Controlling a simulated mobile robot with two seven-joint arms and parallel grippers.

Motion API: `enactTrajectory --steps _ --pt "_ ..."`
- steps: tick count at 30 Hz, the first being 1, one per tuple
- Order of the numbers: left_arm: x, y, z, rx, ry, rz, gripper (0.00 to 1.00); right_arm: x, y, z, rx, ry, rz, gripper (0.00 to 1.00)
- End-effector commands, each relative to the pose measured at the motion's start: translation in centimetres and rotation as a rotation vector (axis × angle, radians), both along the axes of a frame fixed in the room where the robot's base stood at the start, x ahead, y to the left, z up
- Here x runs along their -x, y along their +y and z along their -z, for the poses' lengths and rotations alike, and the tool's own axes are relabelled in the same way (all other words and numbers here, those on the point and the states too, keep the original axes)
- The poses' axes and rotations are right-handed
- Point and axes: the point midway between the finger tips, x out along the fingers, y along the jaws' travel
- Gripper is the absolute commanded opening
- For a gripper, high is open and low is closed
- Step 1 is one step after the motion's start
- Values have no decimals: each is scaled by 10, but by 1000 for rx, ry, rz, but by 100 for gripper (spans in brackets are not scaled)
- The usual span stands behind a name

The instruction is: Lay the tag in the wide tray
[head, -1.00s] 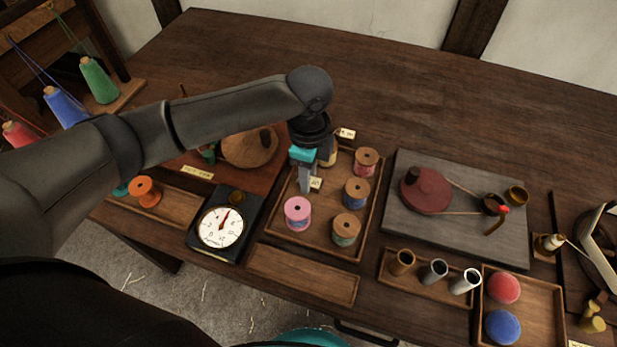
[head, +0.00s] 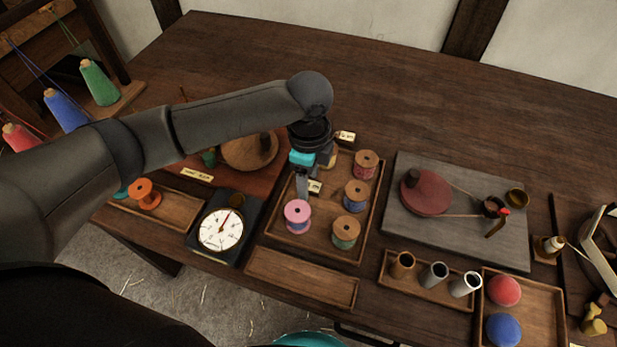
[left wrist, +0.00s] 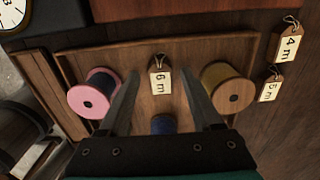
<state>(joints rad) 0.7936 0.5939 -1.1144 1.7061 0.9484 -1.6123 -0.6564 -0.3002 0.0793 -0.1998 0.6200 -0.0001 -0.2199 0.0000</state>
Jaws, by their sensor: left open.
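A small tan tag (head: 315,187) with a cream label lies in the large wooden tray (head: 270,224), the widest tray in view, among spools of thread. In the left wrist view the tag (left wrist: 160,75) reads "6 m" or "9 m" and has a loop of string at one end. My left gripper (head: 303,194) points down over this tray, beside the tag. In the left wrist view its two open fingers (left wrist: 159,82) stand on either side of the tag, with gaps on both sides. Whether the fingertips reach the tray floor is unclear. My right gripper is not in view.
A pink spool (head: 298,215) and a tan spool (left wrist: 228,88) stand close to the fingers. Two more tags, "4 m" (left wrist: 286,45) and "5 m" (left wrist: 270,87), lie outside the tray. A narrow tray (head: 300,277) in front is empty. A dial gauge (head: 221,230) stands left.

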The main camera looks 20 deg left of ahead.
Motion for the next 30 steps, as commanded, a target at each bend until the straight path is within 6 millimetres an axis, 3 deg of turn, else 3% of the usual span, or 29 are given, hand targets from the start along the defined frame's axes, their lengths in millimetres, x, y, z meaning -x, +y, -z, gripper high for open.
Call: enactTrajectory --steps 5,12,18,30 --pt "-1 0 -27 2 -4 0 66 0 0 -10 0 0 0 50" --pt "-1 0 -81 1 -4 0 66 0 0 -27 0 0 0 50" --pt "-1 0 -111 1 -2 0 66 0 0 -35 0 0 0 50" --pt "0 0 -121 1 0 -1 66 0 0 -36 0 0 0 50"
